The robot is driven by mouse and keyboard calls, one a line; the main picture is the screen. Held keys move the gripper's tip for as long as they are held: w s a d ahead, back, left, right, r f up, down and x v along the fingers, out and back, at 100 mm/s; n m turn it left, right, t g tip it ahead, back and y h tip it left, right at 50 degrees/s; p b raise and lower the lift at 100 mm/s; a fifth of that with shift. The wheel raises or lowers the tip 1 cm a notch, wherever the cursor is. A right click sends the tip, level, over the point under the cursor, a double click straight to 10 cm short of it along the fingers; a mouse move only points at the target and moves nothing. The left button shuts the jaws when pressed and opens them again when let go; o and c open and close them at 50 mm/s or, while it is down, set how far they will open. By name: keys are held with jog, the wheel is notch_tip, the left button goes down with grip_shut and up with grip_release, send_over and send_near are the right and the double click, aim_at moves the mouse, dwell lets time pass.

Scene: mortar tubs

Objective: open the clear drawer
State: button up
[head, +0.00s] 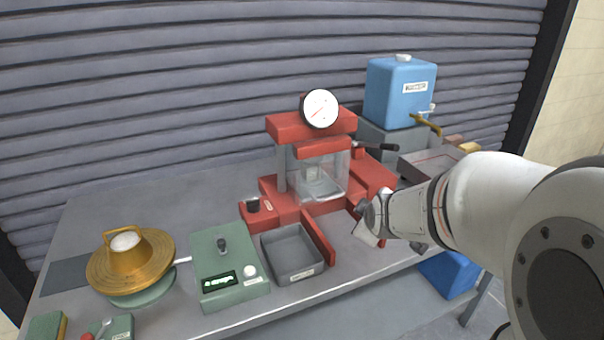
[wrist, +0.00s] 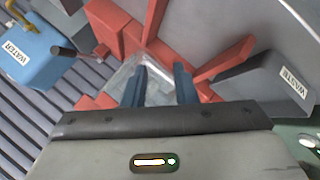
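The clear part that best fits the drawer is a see-through box-like panel (head: 328,180) in the front of the red press (head: 290,198). A pale block shows through it. No separate handle can be made out on it. My gripper (head: 362,222) is in front of the press, to the right of the panel. In the wrist view my gripper's two dark blue fingers (wrist: 161,84) stand apart with nothing held between them. The clear panel (wrist: 157,92) shows beyond and between the fingers, apparently not gripped.
A grey waste tray (head: 291,262) and a green control box (head: 228,272) stand left of my gripper. A red bar (head: 318,237) juts forward beside the tray. A brass flow table (head: 130,262) is farther left. A blue water tank (head: 398,92) stands back right.

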aim_at(326, 198)
jog(key=w+a+f+n+t+y+b, duration=0.1)
jog(key=w+f+n+y, duration=0.1)
jog(key=w+n, duration=0.1)
jog(key=w+a+f+n+t+y+b, duration=0.1)
jog(key=w+f+n+t+y+b, duration=0.1)
jog(key=w+n, duration=0.2)
jog(key=w+a+f+n+t+y+b, duration=0.1)
jog(key=w+a+f+n, duration=0.1)
jog(key=w+n, duration=0.1)
jog(key=shift+w+n+t+y, duration=0.25)
jog(key=shift+n+t+y, duration=0.15)
jog(key=shift+n, duration=0.3)
jog(key=shift+w+a+f, duration=0.1)
jog(key=shift+w+a, duration=0.05)
jog(key=shift+w, duration=0.05)
jog(key=x, duration=0.7)
jog(key=shift+w+a, duration=0.15)
jog(key=shift+w, duration=0.05)
jog(key=shift+c, duration=0.6)
grip_shut()
